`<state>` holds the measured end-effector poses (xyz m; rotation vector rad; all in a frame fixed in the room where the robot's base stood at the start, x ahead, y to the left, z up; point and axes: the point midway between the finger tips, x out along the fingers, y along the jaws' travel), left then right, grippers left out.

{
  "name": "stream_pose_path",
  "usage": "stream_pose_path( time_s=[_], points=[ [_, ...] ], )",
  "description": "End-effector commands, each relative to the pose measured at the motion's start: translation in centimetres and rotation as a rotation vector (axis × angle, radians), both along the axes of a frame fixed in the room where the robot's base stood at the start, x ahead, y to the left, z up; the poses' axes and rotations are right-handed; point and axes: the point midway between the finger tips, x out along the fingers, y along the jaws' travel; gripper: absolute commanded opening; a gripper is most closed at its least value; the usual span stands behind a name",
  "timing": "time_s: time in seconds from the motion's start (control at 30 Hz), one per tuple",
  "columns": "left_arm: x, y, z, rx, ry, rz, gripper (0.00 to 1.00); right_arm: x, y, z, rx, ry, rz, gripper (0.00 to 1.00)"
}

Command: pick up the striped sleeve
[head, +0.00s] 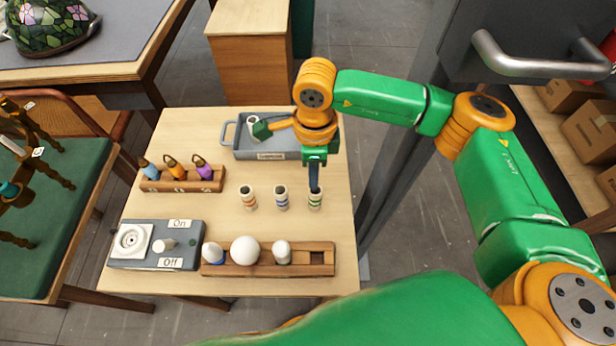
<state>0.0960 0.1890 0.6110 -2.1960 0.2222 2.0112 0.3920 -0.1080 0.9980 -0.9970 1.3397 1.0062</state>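Three upright striped sleeves stand in a row on the wooden table: one with orange bands (249,198), one with blue bands (282,198) and one with green bands (315,200). My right gripper (314,188) points down with its dark finger end at the top of the green-banded sleeve. The fingers overlap from this angle, so I cannot tell whether they are open or shut, or whether they touch the sleeve. My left gripper is not in view.
A grey tray (241,148) at the back holds a white cylinder (253,122). A wooden rack (188,183) with colored pieces stands left. A switch box (137,263) and a wooden holder with bulbs (308,269) line the front. A door handle (540,60) is at right.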

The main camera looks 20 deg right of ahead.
Motion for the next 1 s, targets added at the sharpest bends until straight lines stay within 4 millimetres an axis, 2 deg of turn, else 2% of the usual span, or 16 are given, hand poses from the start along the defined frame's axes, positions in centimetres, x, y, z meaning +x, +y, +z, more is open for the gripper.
stream_pose_path(
  time_s=[0.03,0.23,0.4,0.6,0.7,1.0],
  points=[
    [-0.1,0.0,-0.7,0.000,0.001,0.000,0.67,-0.1,0.0,-1.0,0.000,0.003,0.000,0.18],
    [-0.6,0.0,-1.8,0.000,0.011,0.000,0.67,-0.3,-0.1,-3.5,0.000,0.002,0.001,0.18],
    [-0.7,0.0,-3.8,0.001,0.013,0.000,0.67,-0.6,-0.1,-7.2,0.000,0.005,0.001,0.18],
    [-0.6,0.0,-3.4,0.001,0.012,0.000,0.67,-0.6,-0.1,-7.0,0.000,0.004,0.000,0.18],
    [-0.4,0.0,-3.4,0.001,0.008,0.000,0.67,-0.6,-0.1,-6.9,0.001,0.003,0.001,0.00],
    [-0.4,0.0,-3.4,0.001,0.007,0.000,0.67,-0.5,-0.1,-6.8,0.002,0.002,0.000,0.00]
  ],
)
